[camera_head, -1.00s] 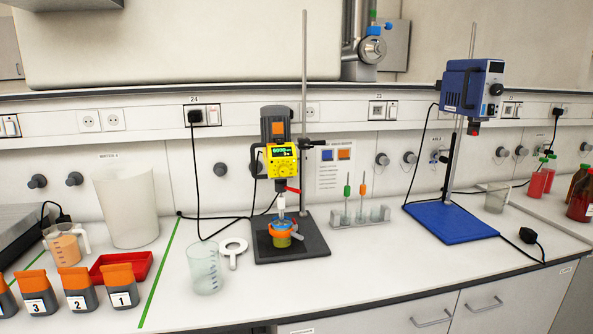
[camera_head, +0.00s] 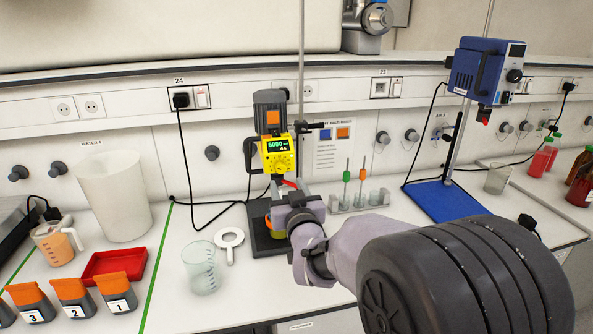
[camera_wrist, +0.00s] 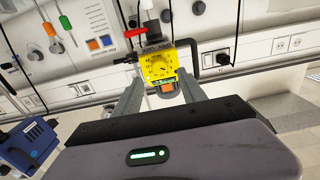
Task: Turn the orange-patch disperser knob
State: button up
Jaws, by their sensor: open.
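The disperser (camera_head: 272,125) has a grey motor housing with an orange patch and a yellow control panel with a lit green display. Its round yellow knob (camera_head: 278,163) sits on the panel below the display. In the wrist view, the panel with the knob (camera_wrist: 160,68) appears upside down, between the fingers in the picture. My gripper (camera_wrist: 160,76) is open and empty, facing the panel, with no contact visible. In the head view, my wrist (camera_head: 305,215) is in front of and below the panel, hiding most of the stand base and sample cup; the fingertips are hard to make out.
A red clamp lever (camera_wrist: 136,32) and black cable are close to the panel. A blue stirrer (camera_head: 485,70) stands on a blue base (camera_head: 445,200) to the right. A glass beaker (camera_head: 201,268), white ring (camera_head: 230,240) and red tray (camera_head: 112,265) are left.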

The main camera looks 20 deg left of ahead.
aim_at(282, 170)
jog(key=x, duration=0.7)
jog(key=shift+w, duration=0.3)
grip_shut()
